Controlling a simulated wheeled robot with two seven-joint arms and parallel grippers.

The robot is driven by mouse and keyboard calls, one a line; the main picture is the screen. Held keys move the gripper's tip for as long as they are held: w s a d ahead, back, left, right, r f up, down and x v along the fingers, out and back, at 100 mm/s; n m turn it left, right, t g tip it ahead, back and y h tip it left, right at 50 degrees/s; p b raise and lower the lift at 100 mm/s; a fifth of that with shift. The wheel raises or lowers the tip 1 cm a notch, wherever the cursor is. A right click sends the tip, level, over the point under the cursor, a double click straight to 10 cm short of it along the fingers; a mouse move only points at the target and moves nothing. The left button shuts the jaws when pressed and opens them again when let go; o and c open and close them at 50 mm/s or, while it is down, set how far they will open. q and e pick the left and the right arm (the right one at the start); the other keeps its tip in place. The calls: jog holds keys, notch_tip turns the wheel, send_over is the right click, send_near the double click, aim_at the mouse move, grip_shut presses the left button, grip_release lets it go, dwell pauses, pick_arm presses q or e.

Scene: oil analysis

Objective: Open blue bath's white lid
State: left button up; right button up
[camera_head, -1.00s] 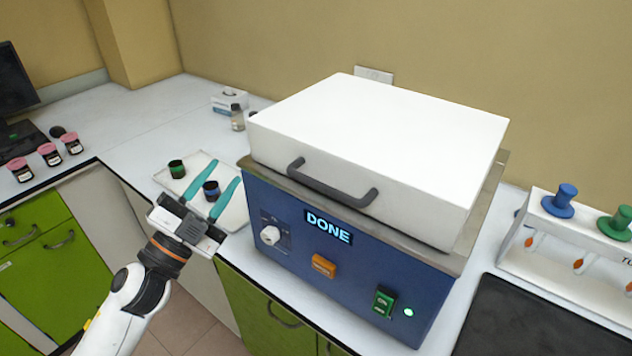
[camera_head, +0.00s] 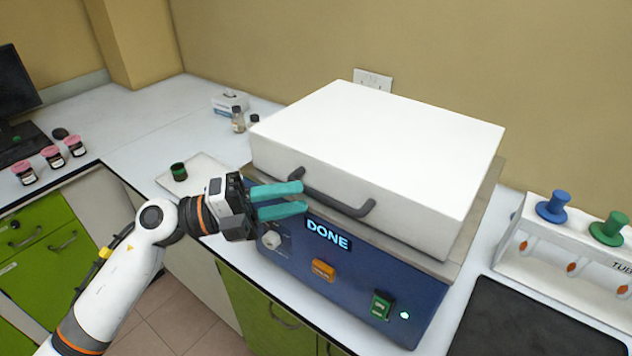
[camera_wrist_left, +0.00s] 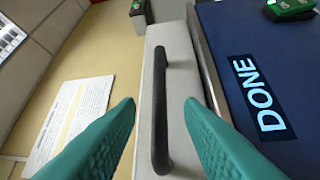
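The blue bath (camera_head: 345,275) stands on the counter, its display reading DONE. Its white lid (camera_head: 380,140) lies flat and closed on top. A dark handle (camera_head: 335,195) runs along the lid's front side. My left gripper (camera_head: 303,198) is open at the left end of this handle, with teal fingers pointing right. In the left wrist view, the handle (camera_wrist_left: 160,115) lies between the two spread fingertips (camera_wrist_left: 160,104), with gaps on both sides, and the lid's front face (camera_wrist_left: 180,70) is behind it. My right gripper is not in view.
A tube rack (camera_head: 560,255) and a black plate (camera_head: 545,325) are to the right. Pink-capped jars (camera_head: 52,156) stand far left. The counter behind the tray is mostly clear.

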aim_at(310, 195)
pick_arm(q)
jog(key=shift+w+d+r+p, duration=0.15)
jog(key=shift+d+p, duration=0.15)
jog(key=shift+d, duration=0.85)
jog(key=shift+w+d+r+p, duration=0.15)
jog(key=shift+d+p, duration=0.15)
jog(key=shift+d, duration=0.85)
grip_shut()
